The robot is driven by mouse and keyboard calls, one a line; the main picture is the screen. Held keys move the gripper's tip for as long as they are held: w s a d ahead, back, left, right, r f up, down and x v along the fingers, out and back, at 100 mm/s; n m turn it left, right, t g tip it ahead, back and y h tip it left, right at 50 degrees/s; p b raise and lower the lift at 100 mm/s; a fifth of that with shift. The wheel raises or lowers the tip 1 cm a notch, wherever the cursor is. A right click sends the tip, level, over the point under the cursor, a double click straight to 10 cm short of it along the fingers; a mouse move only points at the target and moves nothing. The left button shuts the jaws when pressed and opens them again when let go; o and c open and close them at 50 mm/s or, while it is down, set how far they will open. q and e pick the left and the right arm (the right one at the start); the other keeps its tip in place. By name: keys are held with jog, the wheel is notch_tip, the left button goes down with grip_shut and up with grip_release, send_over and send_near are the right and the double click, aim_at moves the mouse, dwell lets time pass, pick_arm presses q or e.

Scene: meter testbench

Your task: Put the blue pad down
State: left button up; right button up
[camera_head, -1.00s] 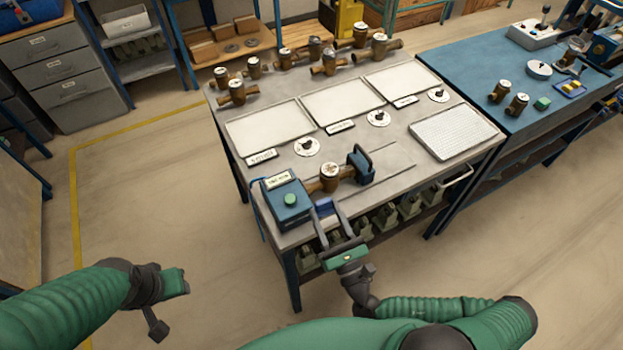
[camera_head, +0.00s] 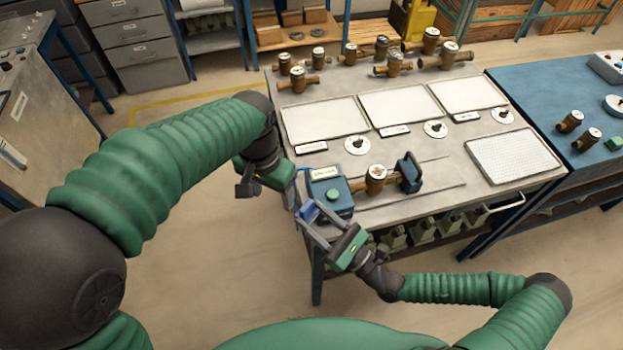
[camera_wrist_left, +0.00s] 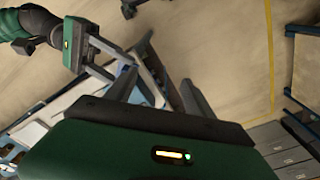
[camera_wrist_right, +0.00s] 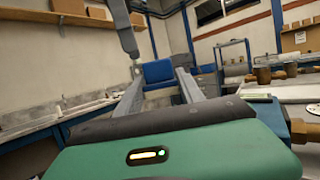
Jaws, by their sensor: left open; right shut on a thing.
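The blue pad (camera_head: 309,212) is a small block between the fingertips of my right gripper (camera_head: 310,210). It also shows between the fingers in the right wrist view (camera_wrist_right: 157,71). My right gripper is shut on it, near the front left corner of the bench, close to the blue test box. My left gripper (camera_head: 291,192) is open and empty, just left of the pad and the box. In the left wrist view its two fingers stand apart (camera_wrist_left: 163,88), with floor behind them and the right gripper beside them at upper left.
The grey bench (camera_head: 410,212) carries a blue box with a green button (camera_head: 333,195), a brass meter (camera_head: 376,180) and a blue clamp block (camera_head: 408,172). White trays (camera_head: 400,103) and several brass meters stand behind. A perforated tray (camera_head: 515,155) lies right.

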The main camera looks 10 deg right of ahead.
aim_at(311, 205)
pick_arm(q)
jog(key=d+r+m, duration=0.1)
jog(key=d, duration=0.1)
jog(key=d+r, duration=0.2)
jog(key=d, duration=0.1)
jog(key=d+r+m+g, duration=0.1)
jog(key=d, duration=0.2)
jog(key=shift+s+r+m, duration=0.15)
jog(key=shift+r+m, duration=0.05)
jog(key=shift+m, duration=0.1)
notch_tip(311, 205, down, 11)
jog(key=shift+s+d+r, duration=0.1)
jog(key=shift+s+d, duration=0.05)
jog(key=shift+f, duration=0.45)
